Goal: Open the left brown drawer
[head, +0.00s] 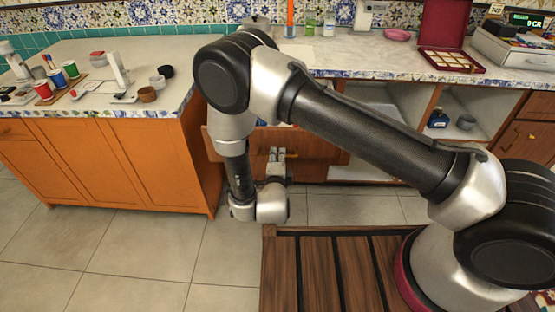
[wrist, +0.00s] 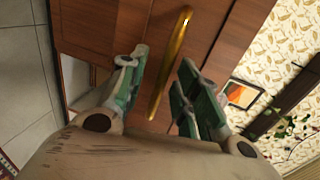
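The brown drawer (head: 316,147) is below the counter in the middle of the head view, largely covered by my arm. Its brown wooden front (wrist: 215,25) fills the middle of the wrist view. A long gold bar handle (wrist: 172,60) crosses that front. My gripper (head: 277,155) also shows small in the head view, in front of the drawer. My arm hides how far out the drawer stands.
An orange cabinet (head: 100,160) stands left of the drawer. Open shelves (head: 465,112) with a blue bottle (head: 438,118) and a grey cup (head: 466,122) are to the right. The tiled floor (head: 140,245) in front is clear. A pink dish (head: 397,35) stands on the counter.

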